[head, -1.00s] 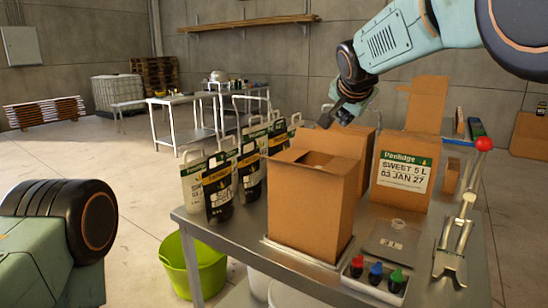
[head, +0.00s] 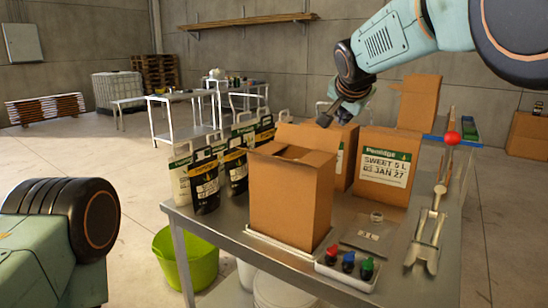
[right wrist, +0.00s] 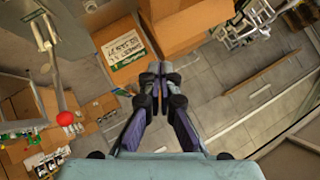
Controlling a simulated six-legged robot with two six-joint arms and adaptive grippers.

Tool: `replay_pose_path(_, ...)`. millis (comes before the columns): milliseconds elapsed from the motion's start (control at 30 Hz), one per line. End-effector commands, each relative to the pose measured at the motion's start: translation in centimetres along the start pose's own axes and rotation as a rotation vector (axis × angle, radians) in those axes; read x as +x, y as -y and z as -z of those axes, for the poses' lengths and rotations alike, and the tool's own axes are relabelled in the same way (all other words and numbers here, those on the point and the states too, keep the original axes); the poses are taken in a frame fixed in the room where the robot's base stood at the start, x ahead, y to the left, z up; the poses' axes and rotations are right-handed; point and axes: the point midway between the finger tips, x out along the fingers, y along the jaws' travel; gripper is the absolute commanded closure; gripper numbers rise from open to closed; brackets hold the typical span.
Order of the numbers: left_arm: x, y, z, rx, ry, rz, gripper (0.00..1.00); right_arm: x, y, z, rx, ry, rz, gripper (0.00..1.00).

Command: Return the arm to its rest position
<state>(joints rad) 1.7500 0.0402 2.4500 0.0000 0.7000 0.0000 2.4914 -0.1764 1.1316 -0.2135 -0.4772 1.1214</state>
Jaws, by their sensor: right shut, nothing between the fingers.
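My right gripper (head: 335,113) hangs at the end of my right arm, above the boxes at the back of the metal table. It points down and to the left. In the right wrist view the gripper (right wrist: 157,68) has its fingertips together and holds nothing. Cardboard boxes lie beneath it in that view, apart from the fingers as far as I can tell. My left arm shows only as a link at the lower left of the head view; its gripper is out of the picture.
An open cardboard box (head: 290,205) stands at the table's front. A labelled box (head: 385,195) stands behind it. Several pouches (head: 205,180) line the left edge. A lever tool with a red ball (head: 452,138) stands at the right. A green bucket (head: 190,258) is on the floor.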

Motion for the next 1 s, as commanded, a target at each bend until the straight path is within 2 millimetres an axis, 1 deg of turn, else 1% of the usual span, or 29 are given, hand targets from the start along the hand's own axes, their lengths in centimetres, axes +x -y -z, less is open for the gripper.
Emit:
replay_pose_path(133,0.0,0.0,0.0,0.0,0.0,0.0,1.0,0.2,1.5,0.4,-0.126,-0.033,0.068,1.0)
replay_pose_path(267,0.0,0.0,0.0,0.0,0.0,0.0,1.0,1.1,1.2,-0.6,-0.236,-0.047,0.111,1.0)
replay_pose_path(367,0.0,0.0,0.0,0.0,0.0,0.0,1.0,2.1,0.1,-1.9,-0.317,-0.05,0.134,1.0)
replay_pose_path(467,0.4,0.0,0.0,0.0,0.0,0.0,1.0,3.9,-2.3,-4.2,-0.392,-0.037,0.144,1.0)
replay_pose_path(567,0.9,0.0,0.0,0.0,0.0,0.0,1.0,5.9,-5.6,-7.1,-0.461,-0.014,0.143,1.0)
replay_pose_path(667,1.6,0.0,0.0,0.0,0.0,0.0,1.0,8.0,-9.8,-10.8,-0.524,0.021,0.134,1.0)
replay_pose_path(700,1.9,0.0,0.0,0.0,0.0,0.0,1.0,8.8,-11.7,-12.5,-0.549,0.037,0.129,1.0)
replay_pose_path(767,2.3,0.0,0.0,0.0,0.0,0.0,1.0,9.8,-14.6,-15.0,-0.583,0.064,0.12,1.0)
replay_pose_path(800,2.6,0.0,0.0,0.0,0.0,0.0,1.0,10.4,-16.6,-16.7,-0.603,0.083,0.112,1.0)
replay_pose_path(867,3.1,0.0,0.0,0.0,0.0,0.0,1.0,11.1,-19.5,-19.3,-0.634,0.113,0.1,1.0)
replay_pose_path(900,3.5,0.0,0.0,0.0,0.0,0.0,1.0,11.4,-21.5,-20.9,-0.652,0.134,0.092,1.0)
replay_pose_path(967,4.0,0.0,0.0,0.0,0.0,0.0,1.0,11.7,-24.5,-23.5,-0.676,0.166,0.078,1.0)
replay_pose_path(1000,4.3,0.0,0.0,0.0,0.0,0.0,1.0,11.8,-26.5,-25.2,-0.691,0.189,0.068,1.0)
